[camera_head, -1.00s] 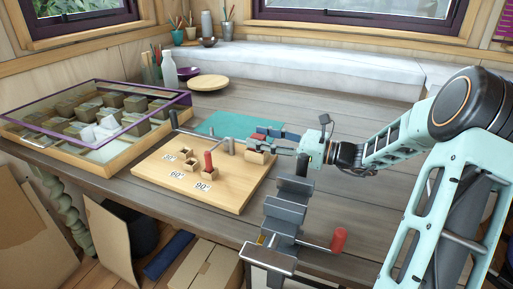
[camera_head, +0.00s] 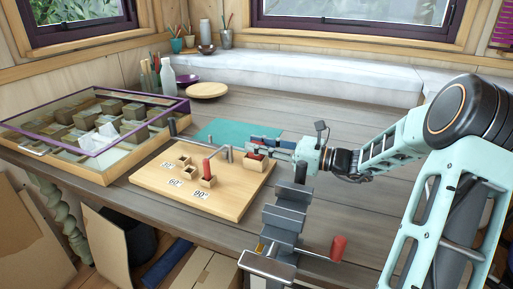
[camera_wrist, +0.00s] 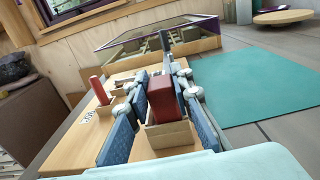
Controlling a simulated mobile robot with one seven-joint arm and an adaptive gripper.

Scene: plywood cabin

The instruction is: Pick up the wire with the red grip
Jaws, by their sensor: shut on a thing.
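In the wrist view, the blue finger pads of my gripper (camera_wrist: 161,122) stand on both sides of a dark red block (camera_wrist: 161,98), shut on it. The block sits upright in a small wooden holder (camera_wrist: 170,137). In the head view, my gripper (camera_head: 262,147) is at the board's right back, by the block (camera_head: 255,156) and its holder (camera_head: 250,166). A second, brighter red grip (camera_head: 207,170) stands in the holder marked 90°, left of my gripper; it also shows in the wrist view (camera_wrist: 97,85). No wire is clear on the held block.
The wooden board (camera_head: 215,208) carries labelled holders and thin metal posts. A grey vise (camera_head: 285,215) with a red-ended handle stands in front of my gripper. A glass-topped case (camera_head: 95,125) is at left, a teal mat (camera_head: 222,131) behind.

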